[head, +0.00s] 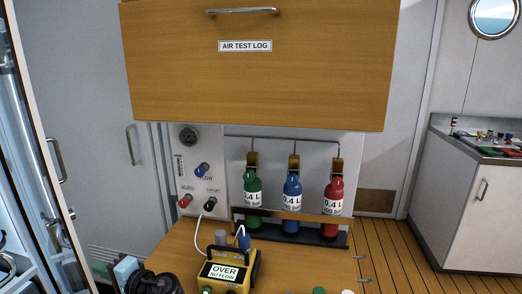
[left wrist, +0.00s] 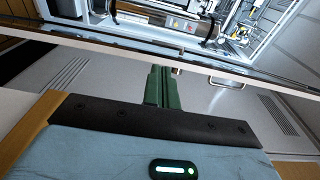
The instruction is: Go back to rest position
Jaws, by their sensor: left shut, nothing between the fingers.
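My left gripper (head: 126,269) is at the lower left of the head view, beside the left edge of the wooden table. Only its light-blue body and a black wrist part show there; its fingers are hard to make out. In the left wrist view the green fingers (left wrist: 162,72) are pressed together with nothing between them, in front of the black and blue gripper body. My right gripper is not in view.
On the wooden table (head: 178,249) stands a yellow tester (head: 228,271) reading "OVER NO FLOW". Behind it are green (head: 252,183), blue (head: 292,187) and red (head: 333,190) bottles in a rack. A wooden "AIR TEST LOG" panel (head: 320,60) hangs above. A glazed cabinet (head: 35,160) stands left.

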